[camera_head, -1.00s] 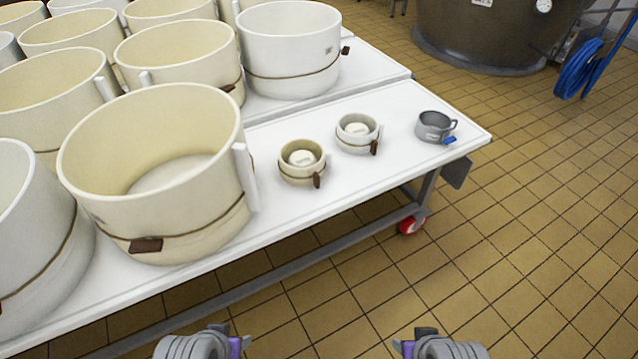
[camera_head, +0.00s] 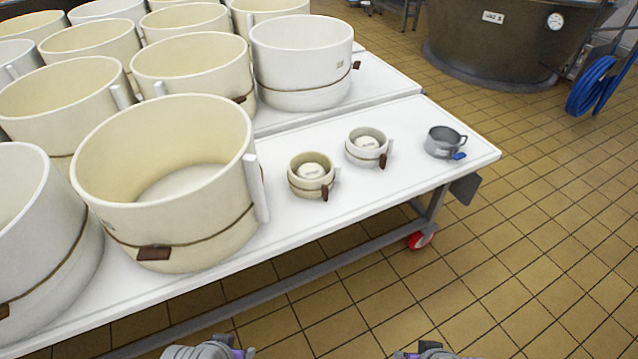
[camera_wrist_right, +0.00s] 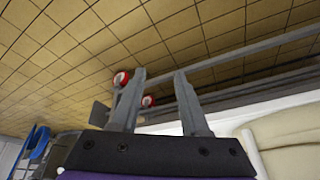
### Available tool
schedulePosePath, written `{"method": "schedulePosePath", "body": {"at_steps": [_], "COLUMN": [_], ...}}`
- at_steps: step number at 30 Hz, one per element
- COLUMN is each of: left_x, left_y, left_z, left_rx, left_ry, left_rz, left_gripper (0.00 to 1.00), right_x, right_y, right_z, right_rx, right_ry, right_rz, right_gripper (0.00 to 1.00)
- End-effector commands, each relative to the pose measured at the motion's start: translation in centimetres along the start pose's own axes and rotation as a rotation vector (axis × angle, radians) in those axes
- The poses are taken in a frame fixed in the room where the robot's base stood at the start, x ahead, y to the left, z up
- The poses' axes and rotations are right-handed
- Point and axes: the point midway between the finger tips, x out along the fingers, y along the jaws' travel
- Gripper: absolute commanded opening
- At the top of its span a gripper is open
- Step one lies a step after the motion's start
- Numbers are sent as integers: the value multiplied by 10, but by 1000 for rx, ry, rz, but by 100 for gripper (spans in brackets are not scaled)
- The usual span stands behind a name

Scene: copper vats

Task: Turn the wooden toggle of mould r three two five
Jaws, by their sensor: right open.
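Several round moulds with cords and brown wooden toggles stand on white tables. The nearest whole one is a big cream mould (camera_head: 160,225) with its toggle (camera_head: 154,253) facing me. A white mould (camera_head: 300,65) behind it has a small label and a toggle (camera_head: 356,65) on its right. A small cream mould (camera_head: 306,187) and a small white mould (camera_head: 362,156) have toggles (camera_head: 325,193) (camera_head: 383,160) too. I cannot read which is R325. My left gripper (camera_head: 243,352) is mostly cut off at the bottom edge. My right gripper (camera_wrist_right: 159,75) is open and empty, away from the moulds.
A grey metal cup (camera_head: 441,143) with a blue tag stands at the right end of the near table (camera_head: 425,115). The table has a red castor (camera_head: 420,240). A large copper vat (camera_head: 490,50) and blue hose (camera_head: 592,90) are behind. Tiled floor is clear at right.

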Motion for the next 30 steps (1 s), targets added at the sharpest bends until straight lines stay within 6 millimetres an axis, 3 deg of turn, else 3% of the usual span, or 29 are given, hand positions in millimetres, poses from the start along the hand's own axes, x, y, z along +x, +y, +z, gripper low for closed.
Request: {"method": "schedulePosePath", "body": {"at_steps": [5,9,15,24,30], "left_x": [-5,-11,-20,-37,-48], "left_y": [0,0,0,0,0], "left_z": [-1,-2,-4,-7,-10], "left_rx": [0,0,0,0,0], "left_ry": [-2,-2,-1,2,5], "left_rz": [0,0,0,0,0], "left_gripper": [50,50,50,50,50], "right_x": [10,23,45,91,130], "right_y": [-40,-79,-122,-152,-149], "right_z": [-52,-105,-179,-266,-297], "right_rx": [245,523,929,1539,1924], "right_ry": [28,34,-4,-172,-364], "right_rz": [-177,-369,-641,-1039,-1285], "right_gripper": [45,45,45,45,45]}}
